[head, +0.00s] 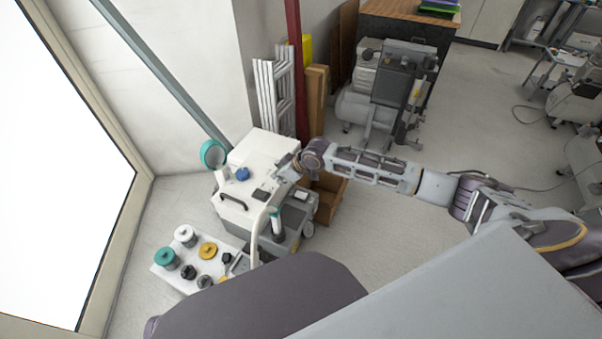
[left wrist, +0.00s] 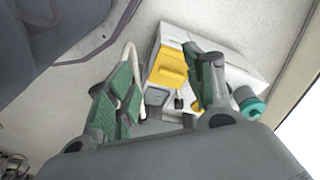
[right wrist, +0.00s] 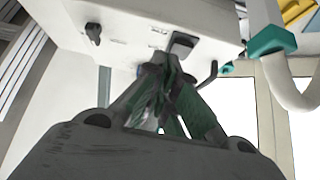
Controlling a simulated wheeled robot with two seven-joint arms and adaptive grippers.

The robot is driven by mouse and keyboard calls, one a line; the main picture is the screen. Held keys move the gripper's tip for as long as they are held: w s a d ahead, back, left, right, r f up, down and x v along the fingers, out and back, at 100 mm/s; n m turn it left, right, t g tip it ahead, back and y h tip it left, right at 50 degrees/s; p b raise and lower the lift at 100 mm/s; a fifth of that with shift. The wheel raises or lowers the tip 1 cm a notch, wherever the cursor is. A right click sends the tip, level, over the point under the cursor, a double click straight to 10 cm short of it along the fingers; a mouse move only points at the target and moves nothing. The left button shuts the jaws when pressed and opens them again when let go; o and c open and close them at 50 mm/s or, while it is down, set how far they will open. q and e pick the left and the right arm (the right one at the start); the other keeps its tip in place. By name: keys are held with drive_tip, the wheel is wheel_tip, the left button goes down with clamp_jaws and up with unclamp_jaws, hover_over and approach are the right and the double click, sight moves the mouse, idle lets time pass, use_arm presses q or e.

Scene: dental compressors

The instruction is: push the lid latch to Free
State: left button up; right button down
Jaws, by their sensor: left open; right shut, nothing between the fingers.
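The white compressor unit (head: 262,155) stands at left centre in the head view. Its top carries a blue knob (head: 242,174), a black handle (head: 233,201) and a dark square fitting (head: 261,195). My right gripper (head: 283,176) is at the right edge of this top. In the right wrist view my right gripper (right wrist: 160,68) is shut and empty, its tips close to a dark square fitting (right wrist: 183,44) on the white panel; I cannot tell whether they touch. I cannot read which fitting is the lid latch or its setting. My left gripper (left wrist: 165,80) is open and empty.
A white tray with teal, yellow, white and dark knobs or caps (head: 207,250) lies in front of the unit.

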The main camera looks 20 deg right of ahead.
use_arm(q)
drive_tip(key=r, duration=0.1)
drive_tip(key=b, duration=0.1)
drive_tip(key=r, duration=0.1)
drive_tip(key=shift+w+d+r+t+b, duration=0.25)
drive_tip(key=shift+r+t+b, duration=0.05)
use_arm(e)
drive_tip(key=f, duration=0.5)
drive_tip(key=shift+w+a+f, duration=0.25)
drive_tip(key=shift+w+a, duration=0.05)
drive_tip(key=shift+a, duration=0.05)
use_arm(q)
drive_tip(key=shift+p, duration=0.4)
use_arm(e)
drive_tip(key=shift+s+d+f, duration=0.1)
drive_tip(key=shift+f, duration=0.05)
drive_tip(key=shift+s+d+f+p, duration=0.2)
drive_tip(key=shift+f+p, duration=0.3)
drive_tip(key=shift+p, duration=0.15)
use_arm(q)
drive_tip(key=f, duration=0.2)
drive_tip(key=shift+s+a+f, duration=0.3)
drive_tip(key=shift+f, duration=0.1)
use_arm(e)
drive_tip(key=shift+a+t+y, duration=0.1)
drive_tip(key=shift+t+y, duration=0.2)
use_arm(q)
drive_tip(key=shift+w, duration=0.15)
use_arm(e)
drive_tip(key=shift+w, duration=0.1)
